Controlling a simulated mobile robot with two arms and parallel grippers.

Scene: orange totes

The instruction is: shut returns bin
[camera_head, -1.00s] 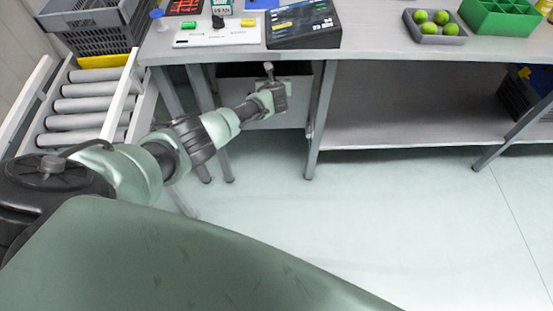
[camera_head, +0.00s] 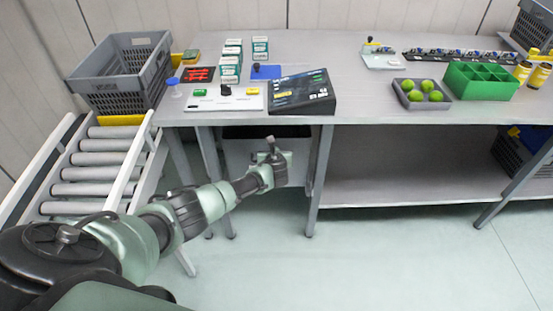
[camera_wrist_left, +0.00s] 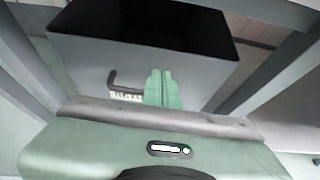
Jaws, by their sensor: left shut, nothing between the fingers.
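The returns bin (camera_head: 238,158) is a grey box-like drawer under the left part of the workbench. Its dark top opening shows as a narrow strip below the bench edge in the head view. In the left wrist view the bin's grey front (camera_wrist_left: 85,62) fills the middle, with a black opening above it. A dark bent handle (camera_wrist_left: 124,80) and a small printed label are on the front. My left gripper (camera_head: 288,158) is in front of the bin, its green fingers (camera_wrist_left: 160,88) together and empty, just right of the handle. I cannot tell whether they touch the front.
A roller conveyor (camera_head: 95,175) with a grey crate (camera_head: 125,78) stands at left. Bench legs flank the bin. The floor in front is clear.

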